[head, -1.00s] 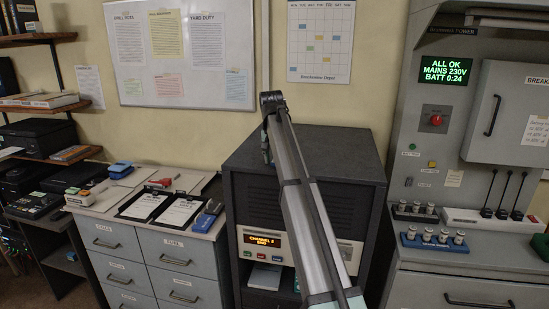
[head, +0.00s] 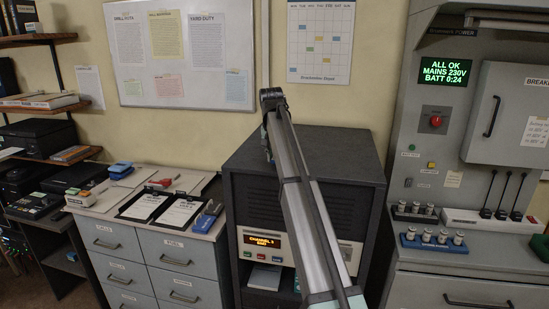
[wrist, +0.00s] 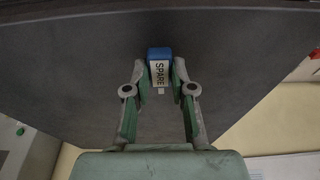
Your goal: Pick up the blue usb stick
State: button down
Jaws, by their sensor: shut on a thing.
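The blue usb stick (wrist: 159,53) shows in the wrist view, with a white label reading SPARE and a small pale tip toward me. My gripper (wrist: 160,72) is shut on it, one fingertip at each side. Behind it is the dark grey top of the cabinet (wrist: 75,80). I cannot tell whether the stick touches that surface or is held above it. In the head view my arm reaches to the dark cabinet (head: 335,140); the stick and my fingertips cannot be made out there.
Left of the cabinet stands a drawer unit (head: 185,255) with black-framed papers and a blue device (head: 207,216) on top. To the right is a grey power console (head: 440,280) with a blue rack of small cylinders (head: 435,243). A whiteboard (head: 185,50) hangs on the wall.

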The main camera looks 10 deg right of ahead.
jog(key=shift+w+d+p+v, duration=0.15)
jog(key=shift+p+v, duration=0.3)
jog(key=shift+v, duration=0.5)
jog(key=shift+w+p+v, duration=0.25)
jog(key=shift+p+v, duration=0.15)
jog(key=shift+v, duration=0.6)
jog(key=shift+w+d+p+v, duration=0.15)
jog(key=shift+p+v, duration=0.3)
jog(key=shift+v, duration=0.5)
jog(key=shift+r, duration=0.15)
jog(key=shift+a, duration=0.1)
